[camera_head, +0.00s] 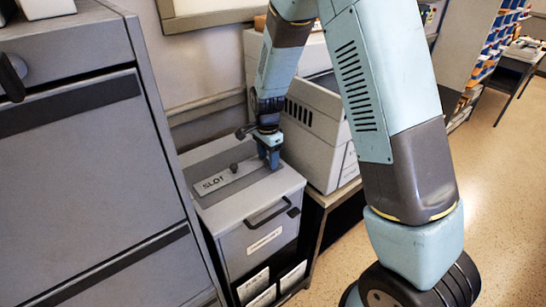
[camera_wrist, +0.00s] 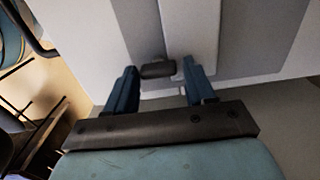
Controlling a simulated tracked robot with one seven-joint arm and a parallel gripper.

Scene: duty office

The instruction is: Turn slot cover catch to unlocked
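A grey box (camera_head: 248,210) has a light strip marked SLOT, the slot cover (camera_head: 213,183), on its top. A small dark knob (camera_head: 234,168) stands on the cover. My gripper (camera_head: 271,164) points down at the cover's right end. In the wrist view my gripper (camera_wrist: 160,66) is open, with one finger on each side of a small dark block, seemingly the catch (camera_wrist: 157,71). The block sits at the end of the light cover strip (camera_wrist: 190,28). The gripper hides the catch in the head view.
A tall grey cabinet (camera_head: 85,170) stands close on the left. A light grey slotted machine (camera_head: 320,125) stands right behind the box. The box front has a dark handle (camera_head: 267,214) and papers below. Open floor (camera_head: 490,190) lies to the right.

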